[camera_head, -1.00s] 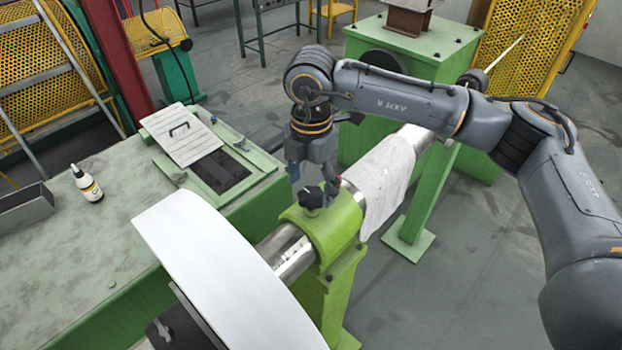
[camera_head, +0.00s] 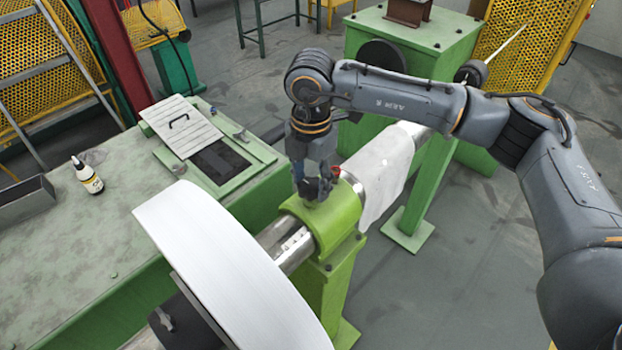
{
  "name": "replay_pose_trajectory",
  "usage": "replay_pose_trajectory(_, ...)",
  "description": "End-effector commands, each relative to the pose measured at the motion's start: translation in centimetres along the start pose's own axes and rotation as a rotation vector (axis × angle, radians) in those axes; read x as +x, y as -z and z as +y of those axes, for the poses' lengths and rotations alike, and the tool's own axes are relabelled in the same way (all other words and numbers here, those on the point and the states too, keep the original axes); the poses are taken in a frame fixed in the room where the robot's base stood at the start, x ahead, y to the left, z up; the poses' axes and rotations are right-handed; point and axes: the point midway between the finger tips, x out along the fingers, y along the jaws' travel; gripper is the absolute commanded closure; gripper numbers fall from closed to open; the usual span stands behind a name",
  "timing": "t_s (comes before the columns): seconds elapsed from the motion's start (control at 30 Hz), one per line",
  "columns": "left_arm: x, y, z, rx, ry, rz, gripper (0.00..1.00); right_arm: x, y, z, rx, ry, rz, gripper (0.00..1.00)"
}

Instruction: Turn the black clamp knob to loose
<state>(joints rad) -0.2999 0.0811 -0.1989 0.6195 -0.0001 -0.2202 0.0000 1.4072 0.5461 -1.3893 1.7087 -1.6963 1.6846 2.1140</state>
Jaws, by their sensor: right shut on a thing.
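The black clamp knob (camera_head: 311,200) sits on top of the bright green clamp block (camera_head: 322,228), which wraps around a shiny metal tube (camera_head: 287,247). My right gripper (camera_head: 312,194) points down from above and is shut on the knob. Its fingers hide most of the knob, so its turn angle cannot be told. My left gripper does not show.
A white curved disc (camera_head: 215,265) stands close in front of the clamp. A white cloth (camera_head: 386,170) hangs over the tube behind it. A green bench (camera_head: 75,250) at the left holds a small bottle (camera_head: 88,177) and a grey tray (camera_head: 25,203).

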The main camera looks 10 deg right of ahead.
Motion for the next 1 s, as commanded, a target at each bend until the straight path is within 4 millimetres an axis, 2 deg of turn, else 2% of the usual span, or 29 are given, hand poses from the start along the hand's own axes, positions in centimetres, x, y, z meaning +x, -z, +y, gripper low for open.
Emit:
replay_pose_trajectory(0.37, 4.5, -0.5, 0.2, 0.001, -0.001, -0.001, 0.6, 0.6, 0.0, 0.1, -0.204, -0.005, -0.001, 0.82)
replay_pose_trajectory(0.7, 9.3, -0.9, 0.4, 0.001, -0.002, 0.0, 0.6, 0.6, 0.0, 0.1, -0.523, -0.005, -0.002, 0.82)
replay_pose_trajectory(1.0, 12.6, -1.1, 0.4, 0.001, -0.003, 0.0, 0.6, 0.4, 0.0, 0.1, -0.807, -0.004, -0.004, 0.82)
